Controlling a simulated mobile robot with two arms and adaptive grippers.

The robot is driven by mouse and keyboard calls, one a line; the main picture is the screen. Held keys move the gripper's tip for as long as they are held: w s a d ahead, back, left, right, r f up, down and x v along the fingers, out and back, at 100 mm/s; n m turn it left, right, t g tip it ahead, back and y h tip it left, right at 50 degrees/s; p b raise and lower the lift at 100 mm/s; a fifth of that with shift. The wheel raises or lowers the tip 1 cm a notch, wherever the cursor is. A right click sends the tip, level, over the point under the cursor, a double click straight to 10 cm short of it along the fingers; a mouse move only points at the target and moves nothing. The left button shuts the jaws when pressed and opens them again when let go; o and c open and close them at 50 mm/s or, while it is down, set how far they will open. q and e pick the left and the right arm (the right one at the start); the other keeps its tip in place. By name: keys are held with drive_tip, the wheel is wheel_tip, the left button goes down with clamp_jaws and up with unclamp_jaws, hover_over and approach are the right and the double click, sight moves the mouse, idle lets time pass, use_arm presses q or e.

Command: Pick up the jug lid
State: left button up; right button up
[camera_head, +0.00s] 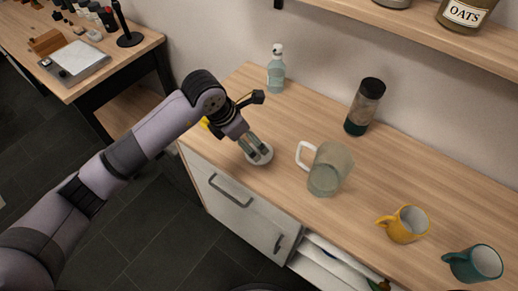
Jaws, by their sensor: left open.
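The jug lid (262,159) looks like a small pale round disc on the wooden counter near its front edge. My left gripper (256,147) is right over the lid, pointing down, with its fingers open. The fingers hide part of the lid, and I cannot tell whether they touch it. The translucent jug (328,172) with a white handle stands upright to the right of the lid, its handle toward my gripper. My right gripper is not in view.
A soap bottle (276,72) and a dark-topped tumbler (365,106) stand toward the wall. A yellow mug (404,226) and a teal mug (474,264) are at the right. A shelf with an oats jar (464,14) hangs above. The counter (300,115) is clear behind the jug.

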sight(265, 160)
use_arm(q)
drive_tip(key=x, duration=0.2)
drive_tip(key=shift+w+d+f, duration=0.1)
drive_tip(key=shift+d+f, duration=0.05)
drive_tip(key=shift+f, duration=0.15)
drive_tip(key=p+x, duration=0.1)
drive_tip(key=x, duration=0.1)
drive_tip(key=d+p+x, duration=0.1)
drive_tip(key=x, duration=0.1)
drive_tip(key=shift+w+d+f, duration=0.1)
drive_tip(key=shift+f, duration=0.05)
drive_tip(key=shift+w+f, duration=0.1)
drive_tip(key=shift+f, duration=0.15)
drive_tip(key=shift+c, duration=0.2)
drive_tip(key=c, duration=0.9)
